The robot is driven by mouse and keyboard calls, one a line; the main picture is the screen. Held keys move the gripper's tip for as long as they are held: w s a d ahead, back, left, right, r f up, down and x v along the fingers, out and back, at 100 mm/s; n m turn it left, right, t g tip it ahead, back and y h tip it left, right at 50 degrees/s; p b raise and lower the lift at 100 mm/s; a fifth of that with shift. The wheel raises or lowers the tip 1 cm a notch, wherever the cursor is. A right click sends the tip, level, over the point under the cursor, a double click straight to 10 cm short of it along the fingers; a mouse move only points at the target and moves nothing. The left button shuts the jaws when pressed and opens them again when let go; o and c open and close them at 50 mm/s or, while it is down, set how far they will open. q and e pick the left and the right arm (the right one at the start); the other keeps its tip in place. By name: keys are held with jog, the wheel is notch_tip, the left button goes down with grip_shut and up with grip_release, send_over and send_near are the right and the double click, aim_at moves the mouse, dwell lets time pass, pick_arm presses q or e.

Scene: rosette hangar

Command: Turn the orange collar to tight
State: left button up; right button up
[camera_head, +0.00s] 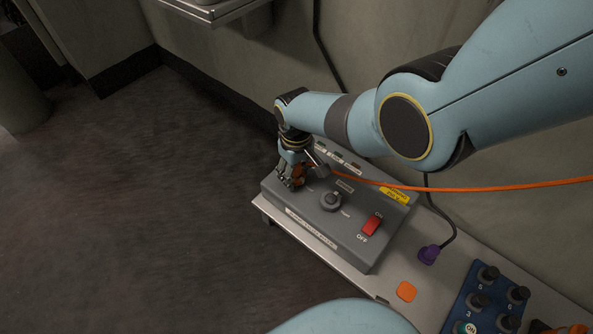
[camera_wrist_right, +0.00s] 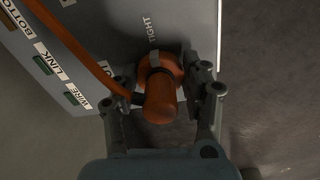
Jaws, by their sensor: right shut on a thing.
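The orange collar (camera_wrist_right: 160,72) is on a grey box, seen in the right wrist view with the word TIGHT printed on the box just above it. An orange plug body (camera_wrist_right: 161,103) with an orange cable sits in line with the collar. My right gripper (camera_wrist_right: 165,90) is shut on the collar, one finger on each side. In the head view my right gripper (camera_head: 291,182) is at the left end of the grey box (camera_head: 335,240) and hides most of the collar (camera_head: 299,172). My left gripper is not in view.
The box carries a black knob (camera_head: 331,201), a red ON/OFF switch (camera_head: 372,226) and a yellow label (camera_head: 395,195). The orange cable (camera_head: 480,188) runs right. A purple plug (camera_head: 429,254), an orange square (camera_head: 406,292) and a blue knob panel (camera_head: 490,300) lie to the right. Dark floor is clear at left.

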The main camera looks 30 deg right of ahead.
dwell(0.5)
jog(key=o, duration=1.2)
jog(key=shift+c, duration=0.2)
jog(key=shift+r, duration=0.1)
notch_tip(320, 180, up, 12)
jog(key=shift+f, duration=0.15)
